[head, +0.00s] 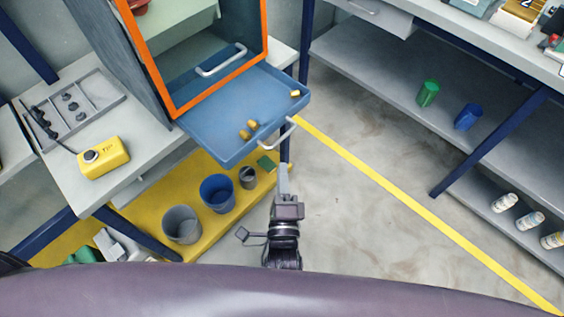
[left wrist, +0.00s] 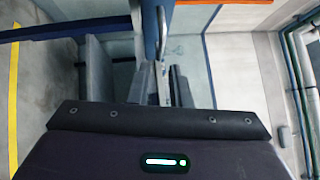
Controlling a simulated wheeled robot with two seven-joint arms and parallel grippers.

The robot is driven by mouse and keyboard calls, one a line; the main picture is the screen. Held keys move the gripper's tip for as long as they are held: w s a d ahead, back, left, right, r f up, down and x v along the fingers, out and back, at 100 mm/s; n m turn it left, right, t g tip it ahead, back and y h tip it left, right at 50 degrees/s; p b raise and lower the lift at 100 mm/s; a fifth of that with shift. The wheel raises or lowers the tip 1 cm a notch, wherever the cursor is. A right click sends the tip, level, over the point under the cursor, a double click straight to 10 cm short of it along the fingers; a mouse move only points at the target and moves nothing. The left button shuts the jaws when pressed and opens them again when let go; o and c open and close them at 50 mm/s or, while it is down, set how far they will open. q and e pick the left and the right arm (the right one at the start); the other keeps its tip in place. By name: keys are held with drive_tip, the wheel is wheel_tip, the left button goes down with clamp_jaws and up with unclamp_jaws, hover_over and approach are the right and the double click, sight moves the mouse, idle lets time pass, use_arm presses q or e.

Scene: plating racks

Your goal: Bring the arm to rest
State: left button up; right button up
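My left gripper (head: 284,168) is in the middle of the head view, close to the pale handle (head: 278,133) of the pulled-out blue drawer (head: 222,143). In the left wrist view its two grey fingers (left wrist: 138,75) stand apart, so it is open. A blue panel and a pale handle (left wrist: 161,32) show beyond and between the fingers. I see nothing held, and I cannot tell whether a finger touches the handle. My right gripper is in neither view.
A yellow tester (head: 103,158) lies on the left bench. Open floor (head: 380,220) lies to the right.

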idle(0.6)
use_arm(q)
drive_tip(key=s+a+f+n+g+h+p, duration=0.1)
drive_tip(key=s+a+f+n+g+h, duration=0.2)
drive_tip(key=f, duration=1)
drive_tip(key=s+a+f+n+g, duration=0.25)
drive_tip(key=f+g, duration=0.25)
drive_tip(key=f, duration=0.9)
drive_tip(key=s+a+f+n+g, duration=0.3)
drive_tip(key=s+a+f, duration=0.1)
drive_tip(key=s, duration=0.4)
drive_tip(key=s+a+f+n+g, duration=0.3)
drive_tip(key=s+a+f+n, duration=0.1)
drive_tip(key=s+f, duration=0.3)
drive_tip(key=s+a+f+n+g+p, duration=0.1)
drive_tip(key=s+a+f+n+g, duration=0.2)
drive_tip(key=s+a+f, duration=0.3)
drive_tip(key=s+g, duration=0.1)
drive_tip(key=s, duration=0.2)
drive_tip(key=shift+a+y, duration=0.15)
drive_tip(key=shift+y, duration=0.15)
drive_tip(key=shift+w+f, duration=0.1)
